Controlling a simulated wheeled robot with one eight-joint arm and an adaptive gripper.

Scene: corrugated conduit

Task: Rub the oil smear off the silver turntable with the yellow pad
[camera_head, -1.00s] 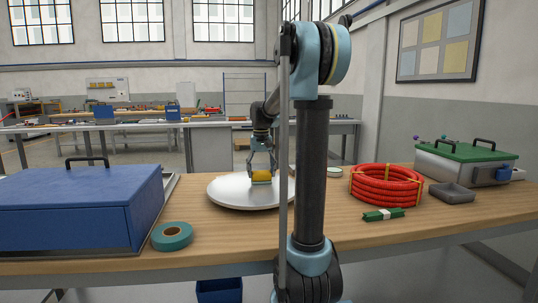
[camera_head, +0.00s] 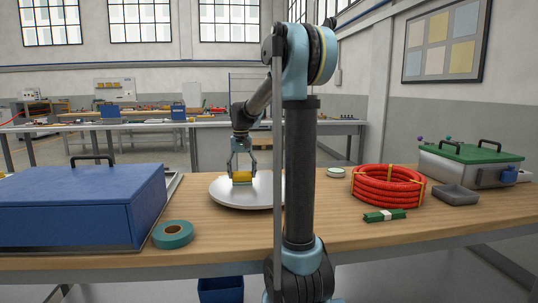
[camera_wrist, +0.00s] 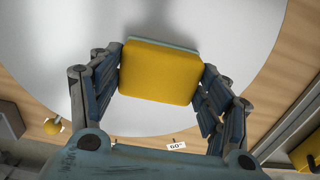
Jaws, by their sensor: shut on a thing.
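The silver turntable (camera_head: 222,197) is a flat round disc on the wooden table, left of my arm's column. My gripper (camera_head: 242,176) is over the disc and shut on the yellow pad (camera_head: 242,178). In the wrist view the pad (camera_wrist: 160,72) sits between both fingers, with a pale underside edge at its far side. The pad is down at or very near the disc; I cannot tell whether it touches. The turntable also fills much of the wrist view (camera_wrist: 80,40). No oil smear can be made out on the visible surface; the part under the pad is hidden.
A blue case (camera_head: 75,210) and a teal tape roll (camera_head: 172,234) are on the left. A red conduit coil (camera_head: 388,187), a green bundle (camera_head: 384,215), a grey tray (camera_head: 457,195) and a green-lidded box (camera_head: 470,165) are on the right. A label (camera_wrist: 177,146) reads "60".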

